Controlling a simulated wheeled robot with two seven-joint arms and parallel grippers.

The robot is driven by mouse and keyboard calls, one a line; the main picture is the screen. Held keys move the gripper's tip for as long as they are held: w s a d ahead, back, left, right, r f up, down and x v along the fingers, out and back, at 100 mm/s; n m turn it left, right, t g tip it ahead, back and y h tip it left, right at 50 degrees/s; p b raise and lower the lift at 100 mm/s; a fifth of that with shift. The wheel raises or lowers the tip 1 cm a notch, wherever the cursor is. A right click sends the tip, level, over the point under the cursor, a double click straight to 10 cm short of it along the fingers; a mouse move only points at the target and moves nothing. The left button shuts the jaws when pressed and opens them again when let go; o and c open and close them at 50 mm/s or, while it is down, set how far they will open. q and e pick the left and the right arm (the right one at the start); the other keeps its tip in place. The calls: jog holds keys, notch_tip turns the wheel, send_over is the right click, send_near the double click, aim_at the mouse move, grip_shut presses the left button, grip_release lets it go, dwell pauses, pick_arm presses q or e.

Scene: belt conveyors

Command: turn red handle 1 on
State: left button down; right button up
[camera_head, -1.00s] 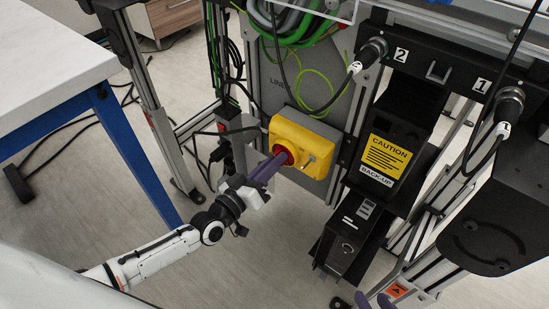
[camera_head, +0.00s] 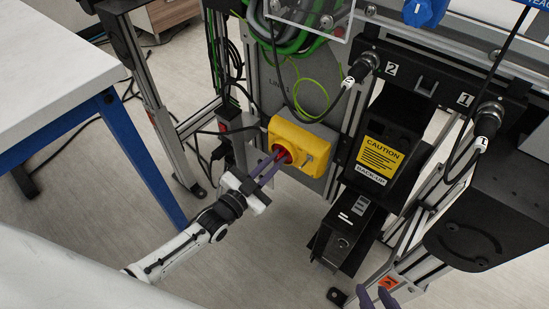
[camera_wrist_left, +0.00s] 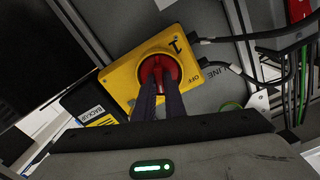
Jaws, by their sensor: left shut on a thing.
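The red handle (camera_head: 284,157) sits on a yellow switch box (camera_head: 309,139) fixed to a grey panel. It also shows in the left wrist view (camera_wrist_left: 158,70), on the yellow box with "OFF" and "1" markings. My left gripper (camera_head: 277,162) reaches the handle from the lower left. Its two purple fingers are shut on the handle, one on each side, as the left wrist view shows (camera_wrist_left: 159,88). The fingers hide part of the handle. My right gripper (camera_head: 376,297) shows only its purple fingertips at the bottom edge, apart with nothing between them.
A black unit with a yellow caution label (camera_head: 380,154) stands right of the box. Cables (camera_head: 305,118) hang above and beside the box. A white table with a blue leg (camera_head: 140,150) is at the left. Open floor (camera_head: 90,205) lies between.

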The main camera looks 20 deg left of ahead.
pick_arm(q)
jog(key=shift+d+m, duration=0.1)
jog(key=shift+m, duration=2.1)
pick_arm(e)
jog(key=shift+r, duration=0.1)
pick_arm(q)
jog(key=c, duration=1.8)
grip_release()
jog(key=shift+s, duration=0.15)
jog(key=p+v, duration=0.2)
jog(key=v, duration=0.8)
pick_arm(e)
jog(key=shift+w+d+r, duration=0.15)
jog(key=shift+d+r, duration=0.1)
jog(key=shift+r, duration=0.2)
jog(key=shift+f, duration=0.1)
